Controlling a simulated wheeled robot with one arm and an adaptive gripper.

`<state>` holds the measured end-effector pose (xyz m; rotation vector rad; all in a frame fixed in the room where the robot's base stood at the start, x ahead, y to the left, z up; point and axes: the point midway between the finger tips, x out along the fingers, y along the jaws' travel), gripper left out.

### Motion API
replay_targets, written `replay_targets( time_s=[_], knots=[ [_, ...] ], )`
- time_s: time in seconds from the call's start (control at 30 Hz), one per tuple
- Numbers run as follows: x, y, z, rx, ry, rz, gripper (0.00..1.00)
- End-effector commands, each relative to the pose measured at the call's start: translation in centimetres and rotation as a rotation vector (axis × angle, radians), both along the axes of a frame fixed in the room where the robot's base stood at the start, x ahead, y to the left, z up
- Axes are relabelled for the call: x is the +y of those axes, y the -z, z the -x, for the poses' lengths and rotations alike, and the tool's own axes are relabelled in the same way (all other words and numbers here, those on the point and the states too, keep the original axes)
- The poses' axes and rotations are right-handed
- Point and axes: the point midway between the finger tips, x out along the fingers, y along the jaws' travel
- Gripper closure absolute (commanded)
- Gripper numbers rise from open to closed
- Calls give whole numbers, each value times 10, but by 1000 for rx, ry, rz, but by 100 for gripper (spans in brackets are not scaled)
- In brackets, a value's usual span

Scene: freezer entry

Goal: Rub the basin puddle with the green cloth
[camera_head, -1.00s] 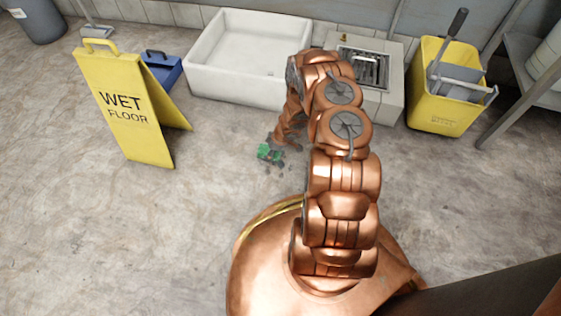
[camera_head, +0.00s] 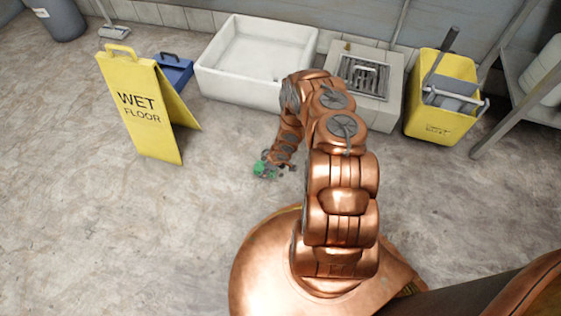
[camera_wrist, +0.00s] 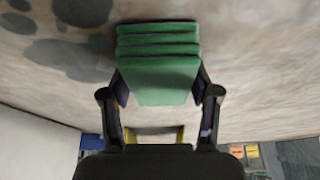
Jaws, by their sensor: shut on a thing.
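The green cloth (camera_head: 262,169) is a folded, layered pad. My gripper (camera_head: 268,166) is shut on it, above the floor in front of the white basin (camera_head: 258,62). In the wrist view the cloth (camera_wrist: 158,72) fills the space between the two dark fingers of my gripper (camera_wrist: 160,90). Dark puddle blotches (camera_wrist: 65,55) lie on the floor at upper left there, beside the cloth in the picture. I cannot make out the puddle in the head view. The gap between cloth and floor is hard to tell.
A yellow wet floor sign (camera_head: 138,110) stands left, with a blue dustpan (camera_head: 176,72) behind it. A floor drain block (camera_head: 375,112) and a yellow mop bucket (camera_head: 436,120) stand right of the basin, near a metal shelf (camera_head: 505,120). The floor in front is clear.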

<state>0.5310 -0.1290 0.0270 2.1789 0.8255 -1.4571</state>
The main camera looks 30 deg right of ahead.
Motion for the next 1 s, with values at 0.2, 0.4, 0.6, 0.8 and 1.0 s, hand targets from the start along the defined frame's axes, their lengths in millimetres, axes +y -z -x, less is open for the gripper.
replay_targets(
  time_s=[0.2,0.4,0.6,0.8,1.0],
  knots=[
    [-2,-30,0,-1,2,1,77],
    [-1,-48,-2,-3,-1,2,77],
    [2,-67,-2,-3,-6,2,77],
    [4,-78,-2,-1,-10,1,77],
    [5,-81,-2,-1,-11,1,77]
  ],
)
